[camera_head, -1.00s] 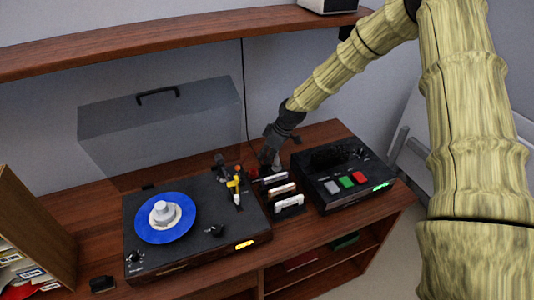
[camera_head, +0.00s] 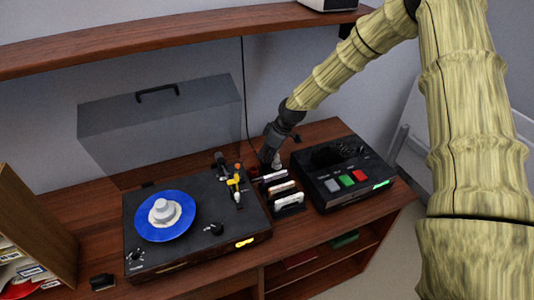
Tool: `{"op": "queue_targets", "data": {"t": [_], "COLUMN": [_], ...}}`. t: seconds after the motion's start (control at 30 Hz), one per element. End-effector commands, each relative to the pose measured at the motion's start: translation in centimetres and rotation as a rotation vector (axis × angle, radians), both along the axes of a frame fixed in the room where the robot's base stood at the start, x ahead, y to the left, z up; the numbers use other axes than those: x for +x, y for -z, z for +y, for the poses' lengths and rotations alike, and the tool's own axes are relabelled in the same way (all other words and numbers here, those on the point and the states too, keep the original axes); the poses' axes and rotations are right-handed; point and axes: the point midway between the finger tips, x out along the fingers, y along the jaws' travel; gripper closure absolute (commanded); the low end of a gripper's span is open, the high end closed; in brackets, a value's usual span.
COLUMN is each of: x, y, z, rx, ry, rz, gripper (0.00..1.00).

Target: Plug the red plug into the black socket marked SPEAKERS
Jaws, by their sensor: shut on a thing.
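My gripper (camera_head: 267,157) points down behind the record rack, between the turntable and the black device, near the back of the cabinet top. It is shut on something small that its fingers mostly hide. A small dark red thing, seemingly the red plug (camera_head: 253,171), shows just left of the fingertips; its exact contact with them is too small to make out. A thin dark cord hangs down the wall and goes out of sight behind the gripper. The black socket and its SPEAKERS marking cannot be made out.
A turntable (camera_head: 222,238) with a blue record (camera_head: 165,222) stands to the left. A rack (camera_head: 289,206) holds several slim cases in front of the gripper. The black device (camera_head: 367,190) with coloured buttons stands to the right. A wooden shelf (camera_head: 180,43) runs above.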

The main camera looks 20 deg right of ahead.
Motion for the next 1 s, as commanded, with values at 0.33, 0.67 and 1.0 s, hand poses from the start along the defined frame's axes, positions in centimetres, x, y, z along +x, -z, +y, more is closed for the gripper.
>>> {"op": "queue_targets", "data": {"t": [0.33, 0.67, 1.0], "x": [0.02, 0.02, 0.02], "y": [0.19, 0.26, 0.75], "z": [0.00, -0.01, -0.01], "rx": [0.000, 0.000, 0.000], "ry": [0.000, 0.000, 0.000], "rz": [0.000, 0.000, 0.000], "gripper": [0.99, 0.99, 0.99]}}
